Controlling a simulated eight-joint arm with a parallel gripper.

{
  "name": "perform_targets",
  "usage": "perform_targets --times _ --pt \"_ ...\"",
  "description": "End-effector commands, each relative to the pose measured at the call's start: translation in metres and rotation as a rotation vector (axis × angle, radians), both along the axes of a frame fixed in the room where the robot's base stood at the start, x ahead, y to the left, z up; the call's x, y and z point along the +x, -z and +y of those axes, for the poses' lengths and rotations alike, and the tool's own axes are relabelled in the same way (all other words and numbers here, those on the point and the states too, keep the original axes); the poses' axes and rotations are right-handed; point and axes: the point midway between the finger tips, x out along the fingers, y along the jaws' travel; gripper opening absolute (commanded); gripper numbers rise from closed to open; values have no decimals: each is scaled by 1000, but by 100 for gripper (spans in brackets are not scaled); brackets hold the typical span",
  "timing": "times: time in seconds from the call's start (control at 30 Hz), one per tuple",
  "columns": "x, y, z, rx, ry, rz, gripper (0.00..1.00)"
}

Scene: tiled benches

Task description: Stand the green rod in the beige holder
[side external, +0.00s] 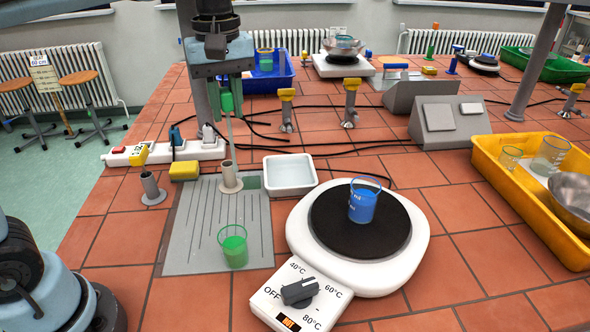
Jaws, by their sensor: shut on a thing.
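My gripper (228,98) is above the grey grooved mat, shut on the green end of the green rod (229,132). The rod hangs upright, its thin shaft pointing down. The beige holder (230,179) is a short tube on a round foot, standing at the mat's upper part. The rod's lower end meets the holder's mouth in the picture; I cannot tell whether it is inside or just above or behind it.
On the grey mat (190,245) stands a beaker of green liquid (234,248). A hotplate (332,250) carries a blue beaker (363,202).

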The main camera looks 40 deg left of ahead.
Motion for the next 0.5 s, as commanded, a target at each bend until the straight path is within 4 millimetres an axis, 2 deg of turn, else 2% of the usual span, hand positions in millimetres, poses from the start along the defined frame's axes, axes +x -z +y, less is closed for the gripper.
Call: perform_targets --times 0.03,0.2,0.33,0.5 --pt "14 4 18 0 -52 0 0" --pt "43 18 64 0 -174 0 0" --pt "54 26 89 0 -233 1 0" --pt "59 32 103 0 -263 1 0"
